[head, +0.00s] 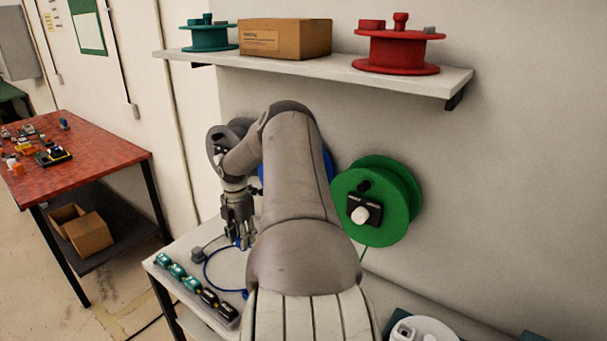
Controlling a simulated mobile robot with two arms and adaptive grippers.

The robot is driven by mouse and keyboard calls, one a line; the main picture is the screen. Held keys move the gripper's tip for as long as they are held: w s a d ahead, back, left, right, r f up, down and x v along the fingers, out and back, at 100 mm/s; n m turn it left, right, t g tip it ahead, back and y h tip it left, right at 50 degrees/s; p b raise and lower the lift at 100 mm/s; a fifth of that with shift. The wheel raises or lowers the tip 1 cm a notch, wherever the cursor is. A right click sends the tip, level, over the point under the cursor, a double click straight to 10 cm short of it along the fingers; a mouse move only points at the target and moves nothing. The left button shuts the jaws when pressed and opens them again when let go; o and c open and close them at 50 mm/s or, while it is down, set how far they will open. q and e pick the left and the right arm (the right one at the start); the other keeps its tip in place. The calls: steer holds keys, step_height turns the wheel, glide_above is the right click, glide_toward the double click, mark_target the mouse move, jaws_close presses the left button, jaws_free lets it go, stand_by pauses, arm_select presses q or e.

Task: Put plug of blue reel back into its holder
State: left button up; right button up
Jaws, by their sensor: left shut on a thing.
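The blue reel (329,168) is mounted on the wall, and my left arm hides most of it; only slivers of blue show on both sides. I cannot make out its plug holder. A blue cable (207,273) loops over the white table and runs up to my left gripper (241,238). The gripper points down just above the table, left of the blue reel, its fingers closed on the small plug at the cable's end. The fingers hide nearly all of the plug. My right gripper is out of view.
A green reel (399,188) with a black box hangs right of the blue one. A small grey block (198,254) and a row of green and black connectors (190,284) lie on the white table (160,258). A shelf (340,65) overhead holds a red reel (398,50).

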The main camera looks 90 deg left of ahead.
arm_select(q)
steer(key=shift+w+f+b, duration=0.15)
steer(key=shift+f+b, duration=0.35)
steer(key=shift+f, duration=0.4)
step_height(320, 180, down, 11)
steer(key=b, duration=0.8)
steer(key=shift+r, duration=0.1)
steer(key=shift+f+b, duration=2.5)
steer(key=shift+f, duration=0.05)
steer(key=shift+f+b, duration=1.2)
steer(key=shift+f, duration=0.1)
steer(key=o, duration=1)
steer(key=shift+o, duration=0.6)
